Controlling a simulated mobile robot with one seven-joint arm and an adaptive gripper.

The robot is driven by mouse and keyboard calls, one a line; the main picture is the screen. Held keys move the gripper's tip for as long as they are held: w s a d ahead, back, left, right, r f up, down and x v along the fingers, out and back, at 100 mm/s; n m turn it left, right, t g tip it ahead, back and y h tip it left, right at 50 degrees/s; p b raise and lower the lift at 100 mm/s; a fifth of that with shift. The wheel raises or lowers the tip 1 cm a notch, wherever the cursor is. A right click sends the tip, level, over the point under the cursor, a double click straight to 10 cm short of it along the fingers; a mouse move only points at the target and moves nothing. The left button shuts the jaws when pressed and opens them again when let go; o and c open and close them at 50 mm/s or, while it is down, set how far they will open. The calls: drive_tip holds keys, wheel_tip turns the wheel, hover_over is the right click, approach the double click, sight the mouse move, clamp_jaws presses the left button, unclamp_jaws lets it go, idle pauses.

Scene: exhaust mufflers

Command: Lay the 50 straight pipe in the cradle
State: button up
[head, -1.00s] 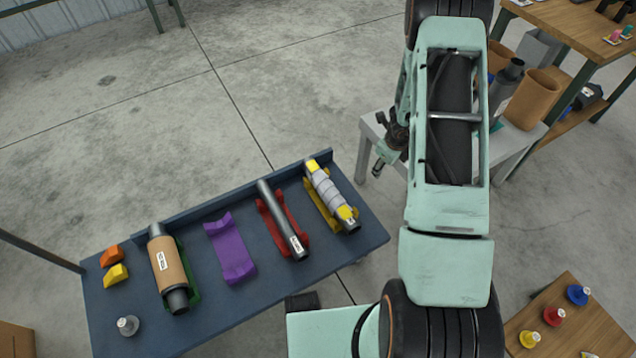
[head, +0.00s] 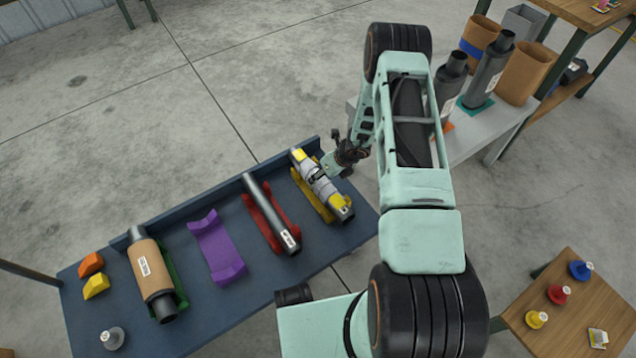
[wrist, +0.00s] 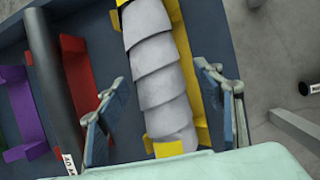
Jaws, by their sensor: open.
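A slim dark straight pipe (head: 264,203) with a white label at its near end lies across the red cradle (head: 254,212) on the blue table; its label is too small to read. The pipe also shows at the left of the wrist view (wrist: 48,78). To its right, a ribbed grey flex pipe (head: 324,187) with yellow bands lies in the yellow cradle (head: 305,192). My gripper (head: 330,165) is open over this flex pipe. In the wrist view its fingers (wrist: 162,78) stand on either side of the grey ribbed body (wrist: 160,85); contact cannot be told.
The purple cradle (head: 216,247) is empty. A brown-wrapped muffler (head: 152,270) lies in a green cradle (head: 178,280) at the left. A raised lip (head: 217,195) runs along the table's far edge.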

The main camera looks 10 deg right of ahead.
drive_tip(key=x, duration=0.2)
drive_tip(key=b+x, duration=0.1)
drive_tip(key=x, duration=0.1)
drive_tip(key=shift+a+f, duration=0.1)
drive_tip(key=shift+a, duration=0.2)
drive_tip(key=c, duration=1.7)
drive_tip(key=shift+o, duration=0.2)
